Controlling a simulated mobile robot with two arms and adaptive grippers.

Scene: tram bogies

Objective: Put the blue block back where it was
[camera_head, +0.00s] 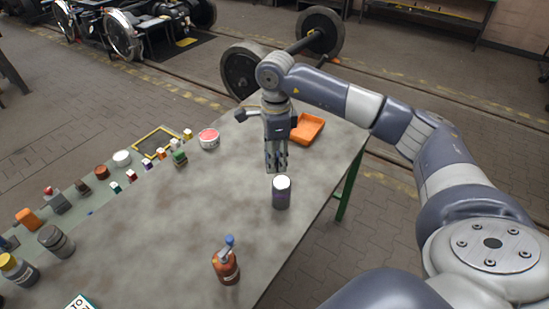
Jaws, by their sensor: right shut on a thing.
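My right gripper (276,168) points down over the middle of the grey table (205,225), behind the grey cylinder with a white top (281,192). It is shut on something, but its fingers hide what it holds. I cannot make out a clear blue block. A tiny blue spot (90,212) shows on the table at the left, too small to identify. A row of small coloured blocks with white parts (131,177) runs along the table's far left side. My left gripper is not in view.
An orange tray (308,128) lies behind the gripper. A red-topped round tin (209,139) and a green block (180,158) stand left of it. A brown bottle with a blue top (226,262) stands in front. Several jars crowd the left; the table's middle is clear.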

